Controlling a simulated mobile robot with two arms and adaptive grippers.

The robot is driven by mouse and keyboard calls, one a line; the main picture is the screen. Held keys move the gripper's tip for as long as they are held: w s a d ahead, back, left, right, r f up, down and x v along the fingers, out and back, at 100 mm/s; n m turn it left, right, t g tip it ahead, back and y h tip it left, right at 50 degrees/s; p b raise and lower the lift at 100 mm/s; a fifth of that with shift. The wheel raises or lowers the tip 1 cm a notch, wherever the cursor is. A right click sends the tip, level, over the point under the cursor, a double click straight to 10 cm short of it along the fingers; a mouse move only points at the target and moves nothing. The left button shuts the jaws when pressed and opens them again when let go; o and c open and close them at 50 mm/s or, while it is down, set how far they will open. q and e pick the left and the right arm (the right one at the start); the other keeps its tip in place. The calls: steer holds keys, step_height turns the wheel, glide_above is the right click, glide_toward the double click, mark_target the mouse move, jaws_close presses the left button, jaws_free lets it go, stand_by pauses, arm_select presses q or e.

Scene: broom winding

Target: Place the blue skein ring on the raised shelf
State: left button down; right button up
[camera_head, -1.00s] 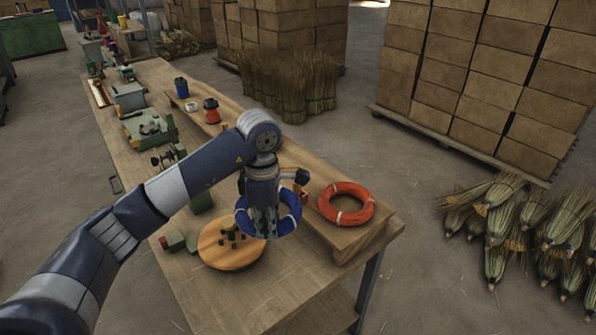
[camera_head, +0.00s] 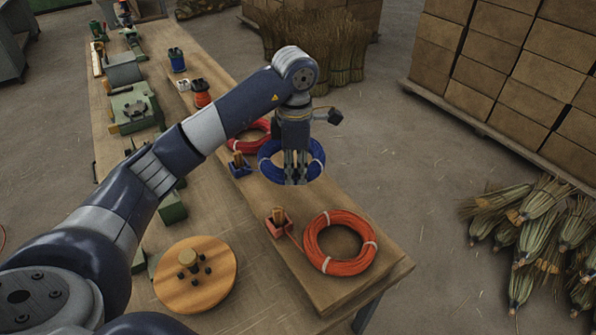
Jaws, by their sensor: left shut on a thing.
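The blue skein ring (camera_head: 272,170) is gripped by my left gripper (camera_head: 296,180), whose fingers point down across it. The ring is over the raised shelf (camera_head: 257,203), between a red ring (camera_head: 248,137) behind and an orange ring (camera_head: 312,238) nearer the front. I cannot tell whether the blue ring touches the shelf. My arm hides part of the red ring. My right gripper is not in view.
A round wooden disc with pegs (camera_head: 195,275) sits on the bench at the left front. A small blue holder (camera_head: 240,167) and a red holder (camera_head: 278,224) stand on the shelf's left side. Green machines (camera_head: 132,108) stand further back.

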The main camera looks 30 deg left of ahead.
arm_select(q)
steer(key=shift+s, duration=0.1)
step_height(320, 180, down, 5)
steer(key=shift+s+f+p, duration=0.1)
steer(key=shift+s+p, duration=0.05)
steer(key=shift+p, duration=0.65)
steer(key=shift+f, duration=0.3)
step_height(320, 180, down, 3)
steer(key=shift+p, duration=0.55)
steer(key=shift+f, duration=0.45)
steer(key=c, duration=1.9)
jaws_free()
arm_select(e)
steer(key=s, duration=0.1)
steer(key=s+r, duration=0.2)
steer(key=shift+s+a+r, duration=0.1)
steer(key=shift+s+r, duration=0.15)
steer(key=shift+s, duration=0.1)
